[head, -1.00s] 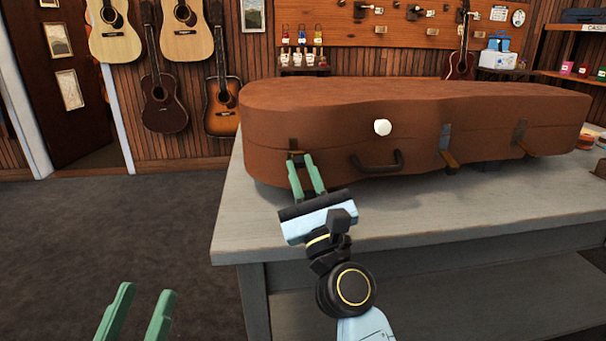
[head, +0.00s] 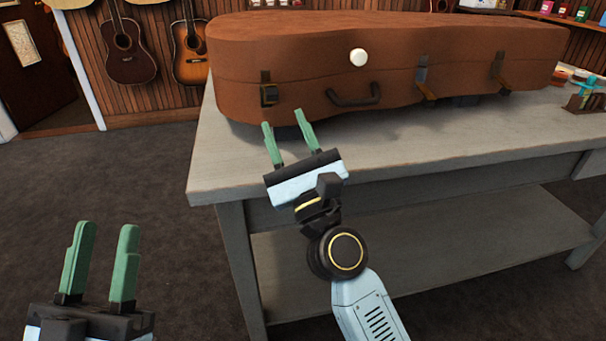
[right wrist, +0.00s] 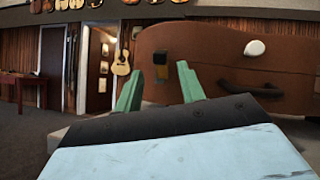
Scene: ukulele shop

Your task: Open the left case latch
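A brown instrument case (head: 450,55) lies shut on the grey table, its front side facing me. Its left latch (head: 268,92) is dark metal and lies flat against the case front, left of the handle; it also shows in the right wrist view (right wrist: 161,68). My right gripper (head: 282,118) is open and empty, its green fingertips in front of the case and just below the left latch in the head view. In the right wrist view the latch appears between the fingers (right wrist: 158,85). My left gripper (head: 106,228) is open and empty, low at the left, away from the table.
A dark handle (head: 354,95) and a white round knob (head: 358,58) are on the case front. The grey table (head: 420,160) has bare top in front. Small items (head: 585,95) sit at its right.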

